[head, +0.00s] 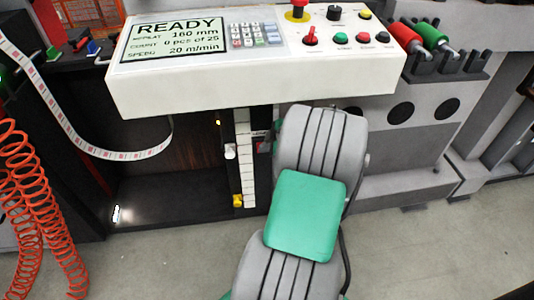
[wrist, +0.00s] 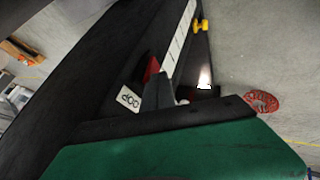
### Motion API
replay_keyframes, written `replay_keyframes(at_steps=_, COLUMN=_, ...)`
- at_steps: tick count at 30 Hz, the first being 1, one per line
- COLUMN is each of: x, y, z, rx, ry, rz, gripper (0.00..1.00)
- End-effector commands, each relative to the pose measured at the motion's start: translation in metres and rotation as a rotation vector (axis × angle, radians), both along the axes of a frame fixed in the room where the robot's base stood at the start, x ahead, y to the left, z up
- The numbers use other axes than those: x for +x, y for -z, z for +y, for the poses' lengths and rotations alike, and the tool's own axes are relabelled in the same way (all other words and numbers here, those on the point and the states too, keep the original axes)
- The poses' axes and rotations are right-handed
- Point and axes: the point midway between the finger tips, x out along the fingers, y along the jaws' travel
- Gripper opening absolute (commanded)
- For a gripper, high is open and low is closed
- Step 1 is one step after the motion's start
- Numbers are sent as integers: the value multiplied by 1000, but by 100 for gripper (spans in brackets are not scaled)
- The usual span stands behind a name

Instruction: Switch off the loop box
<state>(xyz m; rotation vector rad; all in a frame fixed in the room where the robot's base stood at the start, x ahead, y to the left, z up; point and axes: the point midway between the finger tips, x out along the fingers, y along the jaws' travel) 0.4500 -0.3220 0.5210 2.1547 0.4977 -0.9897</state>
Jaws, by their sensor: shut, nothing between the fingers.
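The loop box (head: 165,190) is a dark open bay under the white control panel, with a loop of label web hanging into it. On its right post, a small white plate (head: 259,133) and a red-and-grey part (head: 264,147) sit beside a white scale, partly behind my arm.
The control panel (head: 150,88) overhangs the bay and shows READY; it carries a keypad, knobs and coloured buttons. Orange coiled hoses (head: 45,220) hang at the left. The floor in front is clear.

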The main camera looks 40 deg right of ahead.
Motion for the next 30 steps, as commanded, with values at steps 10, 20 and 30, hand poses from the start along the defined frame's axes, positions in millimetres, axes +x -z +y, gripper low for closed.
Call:
replay_keyframes(at_steps=10, x=6, y=-3, z=-4, rx=-1, ry=-1, rz=0, gripper=0)
replay_keyframes(at_steps=20, x=6, y=-7, z=-4, rx=-1, ry=0, rz=-1, gripper=0)
replay_keyframes(at_steps=30, x=5, y=-19, z=-4, rx=0, ry=0, rz=0, gripper=0)
